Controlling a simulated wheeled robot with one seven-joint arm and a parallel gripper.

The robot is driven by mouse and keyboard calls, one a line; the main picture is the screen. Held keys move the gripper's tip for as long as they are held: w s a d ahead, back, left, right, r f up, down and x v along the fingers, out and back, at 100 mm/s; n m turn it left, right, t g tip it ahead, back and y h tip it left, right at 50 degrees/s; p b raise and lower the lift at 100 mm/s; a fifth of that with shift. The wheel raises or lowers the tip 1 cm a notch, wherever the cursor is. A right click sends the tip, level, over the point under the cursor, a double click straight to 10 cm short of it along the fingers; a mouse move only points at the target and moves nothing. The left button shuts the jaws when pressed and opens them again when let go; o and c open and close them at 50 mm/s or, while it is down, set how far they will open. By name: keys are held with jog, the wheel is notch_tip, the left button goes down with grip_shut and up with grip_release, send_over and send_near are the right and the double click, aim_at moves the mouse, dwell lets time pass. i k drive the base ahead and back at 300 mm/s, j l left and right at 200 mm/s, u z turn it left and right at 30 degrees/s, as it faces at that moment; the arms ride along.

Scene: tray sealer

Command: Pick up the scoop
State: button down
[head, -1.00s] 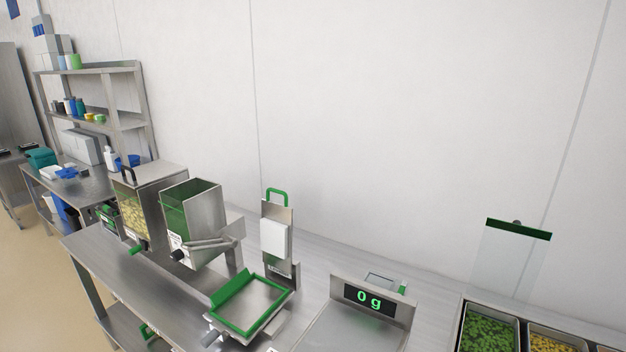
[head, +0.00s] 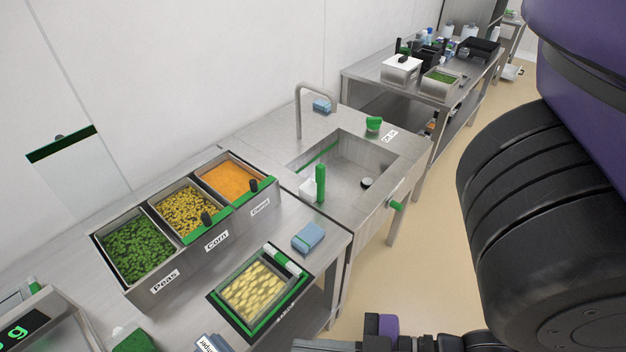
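No scoop can be made out for certain. Short black handles stand at the front of the corn bin (head: 180,210) and the carrot bin (head: 230,180), and what they belong to is hidden or too small to tell. A tray of pale yellow slices (head: 255,291) with a green frame lies on the counter in front of the bins. Dark and purple parts of my arm show at the bottom edge, right of the counter. My gripper cannot be clearly made out there, and its fingers are cut off or hidden.
The pea bin (head: 138,250) is left of the corn. A blue sponge (head: 308,237) lies near the counter edge. A sink (head: 345,165) with a tap stands behind, with an upright green handle (head: 320,183) beside it. A scale (head: 40,335) is at lower left.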

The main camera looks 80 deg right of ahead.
aim_at(312, 190)
jog(key=z, duration=1.4)
jog(key=k+l+u, duration=0.2)
jog(key=u, duration=0.25)
jog(key=k+l+u, duration=0.1)
jog(key=u, duration=0.4)
jog(key=k+j, duration=0.05)
jog(key=k, duration=0.05)
